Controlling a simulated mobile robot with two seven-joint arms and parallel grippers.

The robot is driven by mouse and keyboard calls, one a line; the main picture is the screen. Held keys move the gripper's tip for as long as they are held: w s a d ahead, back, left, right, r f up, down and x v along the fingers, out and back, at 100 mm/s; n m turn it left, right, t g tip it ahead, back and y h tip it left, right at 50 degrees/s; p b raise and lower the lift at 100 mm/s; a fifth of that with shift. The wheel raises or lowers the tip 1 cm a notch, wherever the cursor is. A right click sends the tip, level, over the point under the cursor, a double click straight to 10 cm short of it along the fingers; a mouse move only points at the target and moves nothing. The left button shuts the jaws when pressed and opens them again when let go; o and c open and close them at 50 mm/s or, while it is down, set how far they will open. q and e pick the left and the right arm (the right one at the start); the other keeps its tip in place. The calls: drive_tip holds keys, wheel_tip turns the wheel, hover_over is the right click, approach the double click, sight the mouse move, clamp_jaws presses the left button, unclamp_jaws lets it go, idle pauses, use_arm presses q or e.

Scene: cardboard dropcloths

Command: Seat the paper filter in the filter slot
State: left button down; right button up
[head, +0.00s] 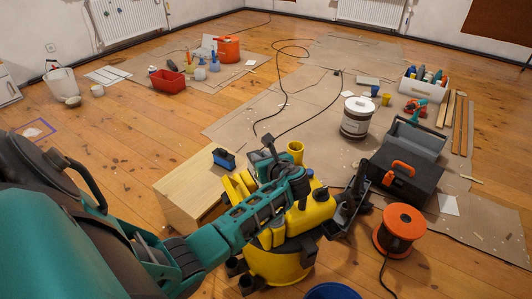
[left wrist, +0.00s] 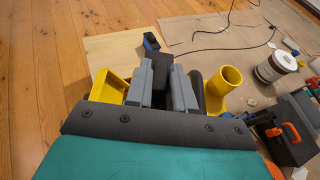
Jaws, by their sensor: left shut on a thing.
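My left gripper (head: 267,158) is over the yellow-and-black vacuum cleaner (head: 275,263). In the left wrist view, its two grey fingers (left wrist: 162,72) are shut on a dark, block-shaped thing (left wrist: 162,66). I cannot tell whether this thing is free or part of the machine. A yellow open-topped part (left wrist: 110,88) is left of the fingers, and a yellow round tube (left wrist: 225,80) is right of them. No paper filter can be made out, and the filter slot cannot be told apart. My right gripper is not in view.
A pale wooden box (head: 185,190) stands behind the vacuum, with a blue-and-black item (head: 223,158) on it. An orange cable reel (head: 399,228), a black toolbox (head: 400,177) and a white bucket (head: 356,117) are to the right. A blue bucket rim (head: 333,291) shows at the bottom.

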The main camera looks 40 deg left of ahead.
use_arm(q)
drive_tip(key=shift+f, duration=0.3)
drive_tip(key=shift+r+p, duration=0.2)
drive_tip(key=shift+p, duration=0.4)
drive_tip(key=shift+f+b, duration=1.9)
drive_tip(key=shift+f, duration=1.15)
drive_tip(key=shift+p, duration=0.35)
drive_tip(key=shift+p, duration=0.65)
